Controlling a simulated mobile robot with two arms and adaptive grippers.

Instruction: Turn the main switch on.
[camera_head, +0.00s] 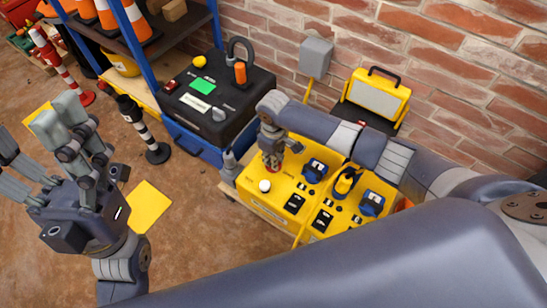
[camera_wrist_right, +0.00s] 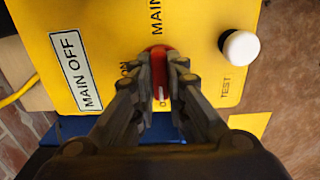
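The yellow test panel (camera_head: 262,200) stands low by the brick wall in the head view. The main switch (camera_wrist_right: 158,72) is a red knob on it, with a white mark, in the right wrist view. My right gripper (camera_wrist_right: 160,68) has its fingers close together on both sides of the red knob and looks shut on it; the fingers hide part of the knob and its lettering. It also shows in the head view (camera_head: 272,160) at the panel's left end. A "MAIN OFF" label (camera_wrist_right: 75,72) is beside the knob. My left gripper (camera_head: 45,150) is open and empty, off the panel.
A white button (camera_wrist_right: 240,48) marked TEST is near the knob. Gauges (camera_head: 314,171) and black sockets (camera_head: 294,204) fill the panel. A black-topped blue case (camera_head: 215,105) stands to the left.

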